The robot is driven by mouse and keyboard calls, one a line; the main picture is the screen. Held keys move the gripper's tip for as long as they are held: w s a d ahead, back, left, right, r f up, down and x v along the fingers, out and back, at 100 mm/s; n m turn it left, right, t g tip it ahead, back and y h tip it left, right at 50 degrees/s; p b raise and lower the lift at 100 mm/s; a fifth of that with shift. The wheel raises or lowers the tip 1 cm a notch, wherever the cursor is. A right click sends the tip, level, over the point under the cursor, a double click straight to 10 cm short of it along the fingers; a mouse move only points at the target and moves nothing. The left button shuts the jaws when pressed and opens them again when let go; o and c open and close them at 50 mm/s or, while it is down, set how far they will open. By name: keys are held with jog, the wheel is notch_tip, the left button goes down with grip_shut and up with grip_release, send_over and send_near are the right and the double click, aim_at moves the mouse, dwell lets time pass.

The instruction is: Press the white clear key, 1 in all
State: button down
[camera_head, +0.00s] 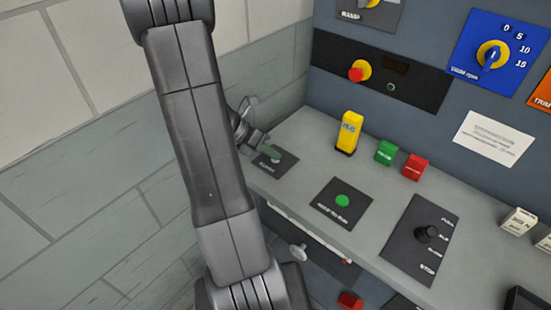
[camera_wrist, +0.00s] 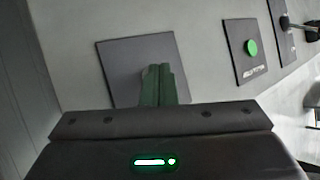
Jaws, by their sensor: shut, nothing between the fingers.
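My gripper (camera_head: 270,152) is shut and empty, at the left end of the grey console. Its dark green fingers (camera_wrist: 158,84) are together in the wrist view. They are in front of a dark square plate (camera_head: 287,167), which also shows in the wrist view (camera_wrist: 122,62). A small pale spot shows at the fingertips in the head view, but I cannot tell whether it is the white clear key. The fingers hide the middle of the plate in the wrist view. I cannot tell whether the fingertips touch anything.
To the right is a plate with a green button (camera_head: 343,200), then a black selector knob (camera_head: 427,233). Behind stand a yellow block (camera_head: 349,132), a green block (camera_head: 386,152) and a red block (camera_head: 415,167). A handle bar (camera_head: 310,237) runs below the console's front edge.

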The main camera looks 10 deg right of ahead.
jog(key=shift+r+p, duration=0.85)
jog(key=shift+p, duration=0.1)
notch_tip(320, 180, up, 5)
jog(key=p, duration=0.4)
jog(key=shift+p, duration=0.4)
dwell(0.4)
